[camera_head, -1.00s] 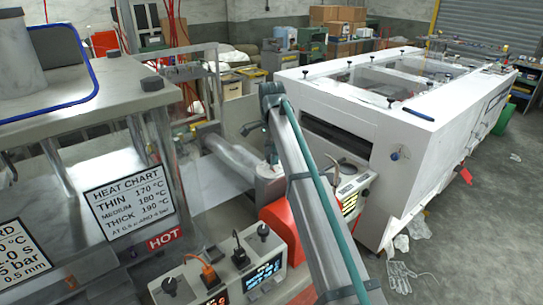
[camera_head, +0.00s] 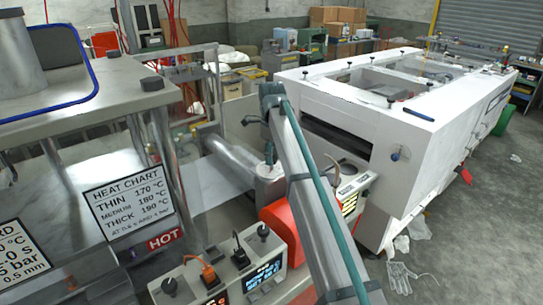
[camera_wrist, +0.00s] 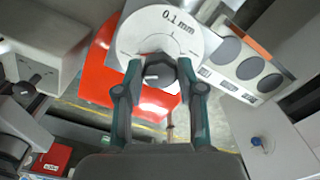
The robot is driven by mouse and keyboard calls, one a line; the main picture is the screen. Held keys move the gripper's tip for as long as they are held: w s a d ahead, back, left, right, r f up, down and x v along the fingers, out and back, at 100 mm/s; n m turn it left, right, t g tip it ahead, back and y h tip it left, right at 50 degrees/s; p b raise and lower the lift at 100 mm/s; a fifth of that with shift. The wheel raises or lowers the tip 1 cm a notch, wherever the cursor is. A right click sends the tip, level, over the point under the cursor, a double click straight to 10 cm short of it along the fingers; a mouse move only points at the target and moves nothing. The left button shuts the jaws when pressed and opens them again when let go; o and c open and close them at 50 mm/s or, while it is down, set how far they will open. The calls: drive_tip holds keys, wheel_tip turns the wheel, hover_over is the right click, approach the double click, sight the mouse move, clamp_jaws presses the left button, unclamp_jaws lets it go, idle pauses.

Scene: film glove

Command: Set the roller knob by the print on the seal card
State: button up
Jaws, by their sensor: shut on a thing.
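The dark roller knob (camera_wrist: 159,73) sits at the centre of a white dial (camera_wrist: 137,32) printed "0.1 mm" in the wrist view. My gripper (camera_wrist: 158,76) is shut on this knob, one finger on each side. Any pointer on the knob is too small to read. In the head view my gripper (camera_head: 269,152) reaches down to the white round top (camera_head: 268,174) beside the roller (camera_head: 228,162).
A heat chart (camera_head: 128,207) and a red HOT label (camera_head: 165,240) are on the press at left. A control box (camera_head: 237,262) with knobs, switches and displays stands in front. An orange-red cover (camera_head: 280,222) lies close to the dial. A large white machine (camera_head: 370,130) stands at right.

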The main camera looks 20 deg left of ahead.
drive_tip(key=shift+m, duration=0.3)
drive_tip(key=o, duration=1.1)
drive_tip(key=shift+o, duration=0.2)
wheel_tip(320, 180, up, 12)
drive_tip(key=shift+w, duration=0.1)
